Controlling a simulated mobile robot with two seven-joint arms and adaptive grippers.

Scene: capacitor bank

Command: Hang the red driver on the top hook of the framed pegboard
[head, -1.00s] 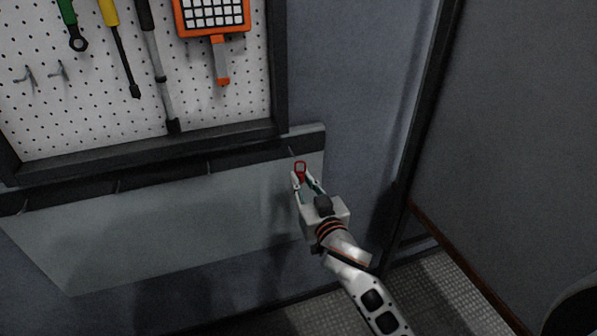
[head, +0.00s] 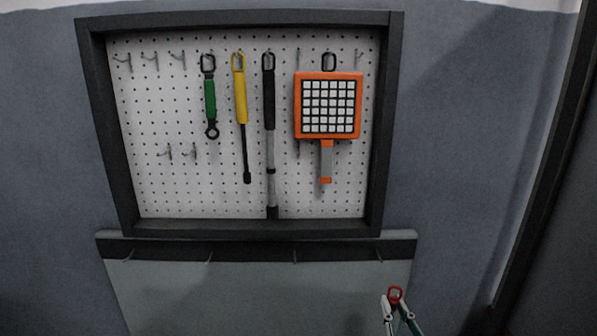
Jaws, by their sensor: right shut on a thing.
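The framed pegboard (head: 330,205) hangs on the wall in the upper middle of the head view. Bare hooks (head: 150,60) show in its top row at the left, and another bare hook (head: 358,57) at the top right. My right gripper (head: 397,311) is at the bottom right, below and right of the board's frame. It is shut on the red driver (head: 395,295), of which only a red loop shows above the fingertips. The rest of the driver is hidden or out of frame. My left gripper is not in view.
A green tool (head: 210,100), a yellow driver (head: 240,90), a black and grey tool (head: 269,95) and an orange grid-faced tool (head: 328,105) hang on the board. Lower hooks (head: 180,152) are bare. A dark ledge (head: 250,250) with small hooks runs below the frame.

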